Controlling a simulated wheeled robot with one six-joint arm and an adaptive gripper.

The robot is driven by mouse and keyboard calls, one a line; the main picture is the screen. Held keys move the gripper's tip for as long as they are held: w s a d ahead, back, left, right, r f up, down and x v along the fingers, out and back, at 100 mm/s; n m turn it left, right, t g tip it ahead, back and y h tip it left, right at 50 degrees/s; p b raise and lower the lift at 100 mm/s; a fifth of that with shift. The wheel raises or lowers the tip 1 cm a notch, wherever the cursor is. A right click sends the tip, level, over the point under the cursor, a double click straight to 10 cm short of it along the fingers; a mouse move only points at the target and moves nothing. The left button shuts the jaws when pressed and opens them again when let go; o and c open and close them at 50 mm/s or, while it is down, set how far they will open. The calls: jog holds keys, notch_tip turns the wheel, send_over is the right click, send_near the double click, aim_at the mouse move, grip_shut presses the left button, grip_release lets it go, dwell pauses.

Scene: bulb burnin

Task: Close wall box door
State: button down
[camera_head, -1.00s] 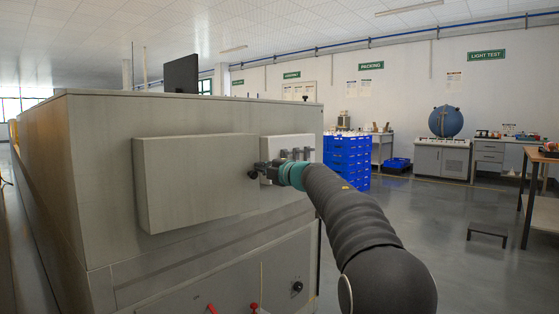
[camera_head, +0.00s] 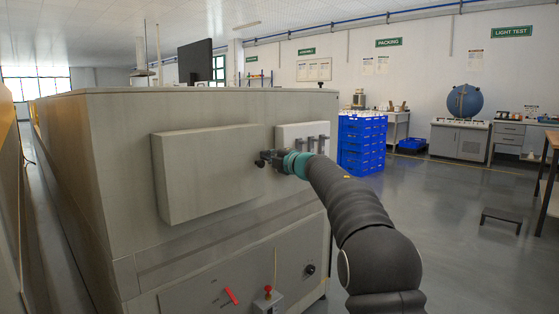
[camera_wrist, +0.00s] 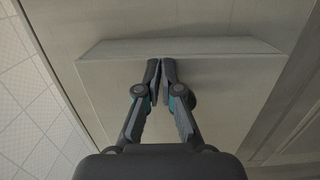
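The wall box (camera_head: 208,172) is a flat grey box on the side of a large grey cabinet. Its door lies flat across the front in the head view, with no open gap visible. My gripper (camera_head: 263,159) is at the right edge of the box front. In the wrist view my gripper (camera_wrist: 161,66) has its two fingertips together with nothing between them. The fingers are over the box's pale front panel (camera_wrist: 220,85), close to one long edge. I cannot tell whether the fingertips touch the door.
A white switch box (camera_head: 291,133) with grey handles is just right of the gripper. A red lever (camera_head: 231,296) and a red knob (camera_head: 268,289) are lower on the cabinet (camera_head: 110,190). Blue crates (camera_head: 361,145) stand behind my arm. Open floor (camera_head: 440,215) lies to the right.

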jog(key=w+d+b+v, duration=0.1)
jog(key=b+v, duration=0.1)
jog(key=v, duration=1.2)
jog(key=w+d+f+m+t+h, duration=0.1)
jog(key=d+f+m+h, duration=0.7)
jog(key=d+m+h, duration=0.3)
jog(key=s+d+f+m+g+h, duration=0.2)
jog(key=s+d+f+m+h, duration=0.1)
jog(key=s+d+f+m, duration=0.25)
jog(key=s+a+f+m+g, duration=0.2)
jog(key=s+f+m+g, duration=0.15)
jog(key=s, duration=0.65)
jog(key=s+a+f+m+g+y, duration=0.1)
jog(key=s+a+f+m+g, duration=0.2)
jog(key=s, duration=0.7)
jog(key=s+a+f+m+g, duration=0.2)
jog(key=s+f, duration=0.3)
jog(key=s, duration=0.5)
jog(key=s+a+y, duration=0.1)
jog(key=s+a, duration=0.2)
jog(key=s, duration=0.4)
jog(key=s+a+f+y, duration=0.1)
jog(key=s+a, duration=0.3)
jog(key=s, duration=0.4)
jog(key=shift+s+a+y, duration=0.15)
jog(key=shift+s+y, duration=0.1)
jog(key=shift+y, duration=0.05)
